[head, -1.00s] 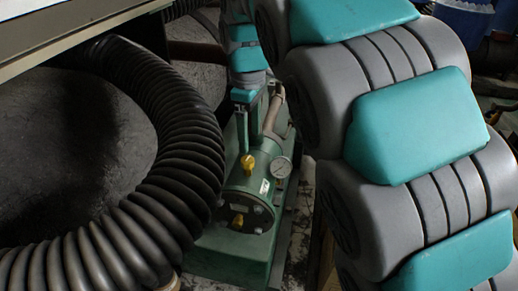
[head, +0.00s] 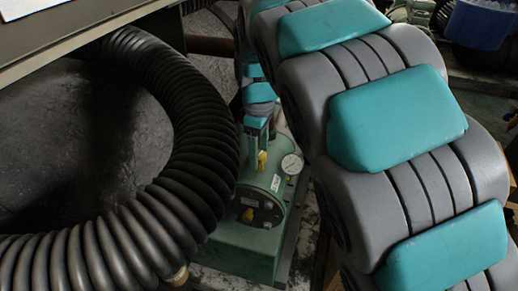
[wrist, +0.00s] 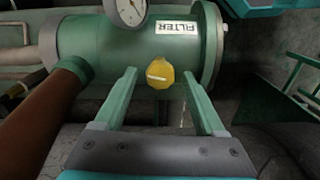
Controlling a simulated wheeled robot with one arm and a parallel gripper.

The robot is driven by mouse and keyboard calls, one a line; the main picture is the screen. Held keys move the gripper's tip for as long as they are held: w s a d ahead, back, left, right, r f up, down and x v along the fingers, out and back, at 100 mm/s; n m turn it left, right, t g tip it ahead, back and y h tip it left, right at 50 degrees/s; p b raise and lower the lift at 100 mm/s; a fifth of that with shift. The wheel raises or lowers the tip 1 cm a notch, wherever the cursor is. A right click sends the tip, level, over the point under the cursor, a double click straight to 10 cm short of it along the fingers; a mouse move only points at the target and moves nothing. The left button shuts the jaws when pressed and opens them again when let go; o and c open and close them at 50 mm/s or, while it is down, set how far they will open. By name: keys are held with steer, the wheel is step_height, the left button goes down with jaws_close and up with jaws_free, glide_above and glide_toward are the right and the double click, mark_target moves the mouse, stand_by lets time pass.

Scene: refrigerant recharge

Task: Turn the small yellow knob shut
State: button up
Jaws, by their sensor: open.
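A yellow knob (head: 262,160) stands on the side of the green filter cylinder (head: 262,180). In the wrist view the yellow knob (wrist: 160,74) has a pale mark across its face, and the green cylinder (wrist: 100,45) behind it carries a FILTER label. My gripper (wrist: 160,78) is open, with one green finger on each side of the knob and a visible gap on both sides. In the head view my gripper (head: 258,148) is at the knob and partly covers it.
A pressure gauge (head: 292,163) sits right beside the knob; it also shows in the wrist view (wrist: 126,10). A thick black corrugated hose (head: 200,130) curves close on the left. A brown pipe (wrist: 50,115) runs left of my fingers. A table edge (head: 90,35) overhangs the upper left.

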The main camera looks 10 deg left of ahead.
steer(key=shift+c, duration=0.2)
jaws_close()
stand_by(0.3)
